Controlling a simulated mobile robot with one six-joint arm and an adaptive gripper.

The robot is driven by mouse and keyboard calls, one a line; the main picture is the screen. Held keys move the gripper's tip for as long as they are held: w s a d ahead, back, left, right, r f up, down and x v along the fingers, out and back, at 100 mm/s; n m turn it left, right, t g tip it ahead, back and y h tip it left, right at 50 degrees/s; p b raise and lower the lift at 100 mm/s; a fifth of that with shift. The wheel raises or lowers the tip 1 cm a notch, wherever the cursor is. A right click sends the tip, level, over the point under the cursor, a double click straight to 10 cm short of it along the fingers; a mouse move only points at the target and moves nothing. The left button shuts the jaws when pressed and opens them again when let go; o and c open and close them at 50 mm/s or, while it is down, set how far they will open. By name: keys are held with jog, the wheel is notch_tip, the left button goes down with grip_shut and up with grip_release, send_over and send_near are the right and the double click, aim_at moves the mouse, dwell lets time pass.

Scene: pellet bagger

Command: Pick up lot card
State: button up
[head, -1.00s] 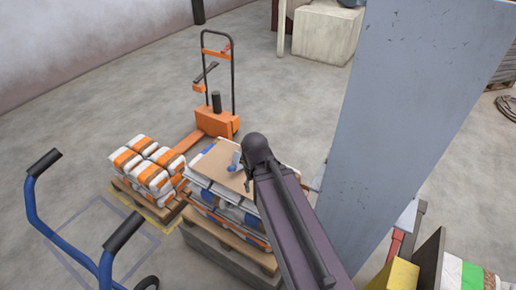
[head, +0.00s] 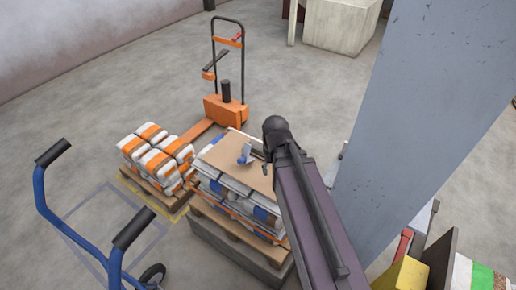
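I cannot make out a lot card for sure in the head view. A stack of bags on a pallet has a brown cardboard sheet (head: 222,150) on top. A small blue and grey object (head: 246,153) sits on that sheet; it is too small to identify. My arm reaches up from the lower right, its dark end over the right side of the stack. My gripper (head: 266,168) shows only as a small dark bit beside the arm's end, close to the right of the blue and grey object. The rest of it is hidden, so its opening cannot be seen.
A blue hand truck (head: 50,205) stands at the left front. A pallet of orange-banded bags (head: 150,160) and an orange pallet truck (head: 225,112) are behind. A large grey panel (head: 430,110) stands right of my arm. Floor at the back left is clear.

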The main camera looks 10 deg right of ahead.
aim_at(259, 141)
jog(key=w+n, duration=0.8)
jog(key=w, duration=1.8)
jog(key=shift+w+d+r+p, duration=0.2)
jog(key=shift+w+r+p, duration=0.05)
jog(key=shift+r+p, duration=0.05)
notch_tip(259, 141, down, 9)
jog(key=b, duration=0.8)
jog(key=shift+r+b, duration=0.2)
jog(key=shift+b, duration=0.15)
jog(key=shift+f, duration=0.15)
jog(key=shift+d+f+b, duration=0.15)
jog(key=shift+f+b, duration=1.1)
jog(key=shift+b, duration=0.05)
jog(key=shift+d+f+b, duration=0.1)
jog(key=shift+f+b, duration=1.1)
jog(key=shift+b, duration=0.1)
grip_shut()
